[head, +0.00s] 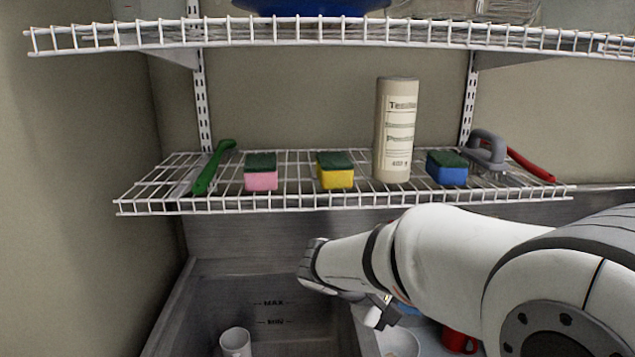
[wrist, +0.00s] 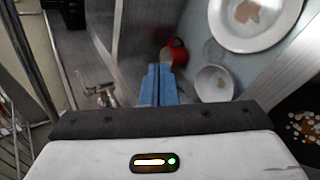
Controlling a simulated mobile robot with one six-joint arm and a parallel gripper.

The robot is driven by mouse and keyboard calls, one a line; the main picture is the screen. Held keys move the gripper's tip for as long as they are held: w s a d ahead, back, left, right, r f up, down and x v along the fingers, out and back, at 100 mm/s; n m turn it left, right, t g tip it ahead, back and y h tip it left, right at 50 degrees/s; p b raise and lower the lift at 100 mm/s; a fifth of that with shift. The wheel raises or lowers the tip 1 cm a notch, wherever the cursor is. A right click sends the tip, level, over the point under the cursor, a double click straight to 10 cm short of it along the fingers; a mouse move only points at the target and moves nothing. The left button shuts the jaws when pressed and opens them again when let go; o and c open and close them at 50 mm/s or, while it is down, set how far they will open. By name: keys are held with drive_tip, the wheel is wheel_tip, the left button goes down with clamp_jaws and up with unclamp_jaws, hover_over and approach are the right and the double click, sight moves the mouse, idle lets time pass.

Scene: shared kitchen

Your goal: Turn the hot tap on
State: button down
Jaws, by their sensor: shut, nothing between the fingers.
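A metal tap fitting (wrist: 105,94) shows in the wrist view, just left of my fingers. It is small and blurred, and I cannot tell which part is the hot tap or how its handle is turned. My gripper (wrist: 158,84) has its blue fingers together, with nothing between them. The fingers appear apart from the tap, to its right. In the head view my arm reaches over the sink area and hides the tap and most of the gripper.
A sink basin (head: 275,288) with MAX and MIN marks holds a white cup (head: 235,342). A red mug (wrist: 175,52), a white bowl (wrist: 214,83) and a plate (wrist: 255,22) lie right of my fingers. A wire shelf (head: 290,205) with sponges and a bottle (head: 396,130) runs above.

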drive_tip(key=s+a+r+m+y+p, duration=0.2)
drive_tip(key=s+m+y+p, duration=0.3)
drive_tip(key=s+y, duration=0.5)
drive_tip(key=s+m, duration=0.1)
drive_tip(key=s, duration=0.3)
drive_tip(key=shift+r+p, duration=0.25)
drive_tip(key=shift+p, duration=0.15)
drive_tip(key=shift+s, duration=0.15)
